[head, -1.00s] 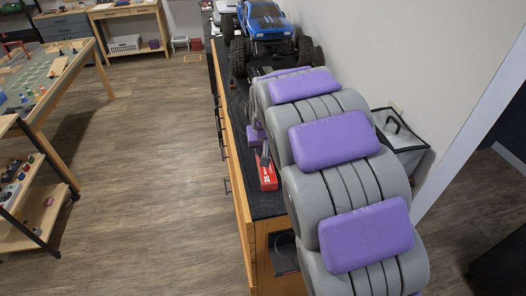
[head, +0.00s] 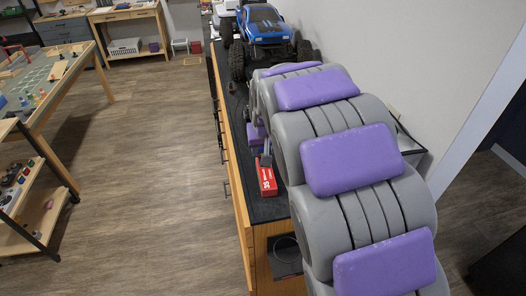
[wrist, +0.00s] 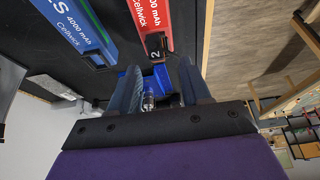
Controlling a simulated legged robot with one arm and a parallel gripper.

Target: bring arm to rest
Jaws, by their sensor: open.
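My gripper (wrist: 160,88) is open in the wrist view, its two dark fingers apart. A small blue part shows between and beyond the fingers; I cannot tell whether they touch it. A red battery pack (wrist: 145,18) marked Cellwick 4000 mAh lies just ahead of the fingers. A blue battery pack (wrist: 72,22) lies to its left. In the head view, my grey and purple arm stretches along the bench, and my gripper is mostly hidden beside it. The red pack (head: 266,178) lies near the bench's front edge.
A blue RC crawler (head: 262,32) with big black tyres stands on the black-topped bench (head: 268,208), beyond my arm. A wall runs along the right. A worktable (head: 50,75) stands at left. The wooden floor (head: 150,180) between them is clear.

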